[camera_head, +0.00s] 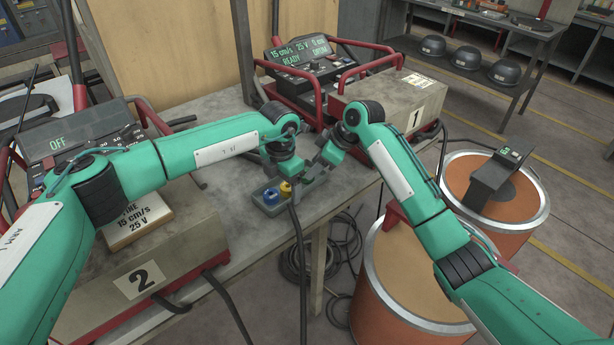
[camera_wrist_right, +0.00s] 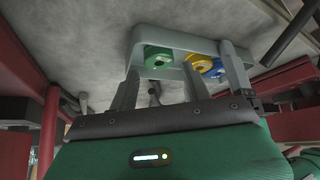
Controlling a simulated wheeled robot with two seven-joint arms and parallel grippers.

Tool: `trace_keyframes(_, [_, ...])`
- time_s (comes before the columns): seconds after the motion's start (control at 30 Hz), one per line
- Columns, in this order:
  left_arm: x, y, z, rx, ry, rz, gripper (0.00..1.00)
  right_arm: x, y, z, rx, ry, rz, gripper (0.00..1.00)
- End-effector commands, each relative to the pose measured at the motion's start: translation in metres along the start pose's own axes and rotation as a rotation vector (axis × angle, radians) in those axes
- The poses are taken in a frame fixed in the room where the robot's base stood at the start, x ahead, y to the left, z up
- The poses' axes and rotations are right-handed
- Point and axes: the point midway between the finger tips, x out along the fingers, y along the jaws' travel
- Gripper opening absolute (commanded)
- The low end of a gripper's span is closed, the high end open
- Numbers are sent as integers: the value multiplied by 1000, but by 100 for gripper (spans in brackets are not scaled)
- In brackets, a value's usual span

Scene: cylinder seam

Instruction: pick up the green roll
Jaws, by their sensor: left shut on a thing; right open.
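The green roll (camera_wrist_right: 158,60) lies in a small grey tray (camera_wrist_right: 182,40), which holds it with a blue roll (camera_wrist_right: 199,62) and a yellow roll (camera_wrist_right: 217,70). In the head view the blue roll (camera_head: 271,196) and yellow roll (camera_head: 286,190) show in the tray; my grippers crowd the green roll's side. My right gripper (camera_wrist_right: 180,60) is open, its fingers on either side of the tray's near part, with the green roll between them in the picture; contact is unclear. My left gripper (camera_head: 291,176) is shut on a dark thing, apparently a hose or torch, mostly hidden.
The tray stands near the front edge of a grey table. Welder 1 (camera_head: 390,105) stands behind right and welder 2 (camera_head: 150,265) at left, both with red frames. A dark hose (camera_head: 301,270) hangs over the edge. Orange drums (camera_head: 400,275) stand at right.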

Motion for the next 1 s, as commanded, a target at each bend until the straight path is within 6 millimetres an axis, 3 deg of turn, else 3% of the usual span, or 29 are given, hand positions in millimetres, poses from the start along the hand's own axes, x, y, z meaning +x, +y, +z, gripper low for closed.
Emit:
trace_keyframes(0.2, [-1, 0, 0, 1, -1, 0, 50, 30, 1, 1, 1, -1, -2, 49])
trace_keyframes(0.5, [-1, 0, 0, 1, -1, 0, 50, 35, 1, 2, 0, 0, -1, 49])
trace_keyframes(0.73, [-1, 0, 0, 0, -1, 0, 50, 35, 1, 1, 0, 0, -1, 3])
trace_keyframes(1.0, [-1, 0, 0, 0, -1, 0, 50, 34, 1, 0, -1, 1, 0, 0])
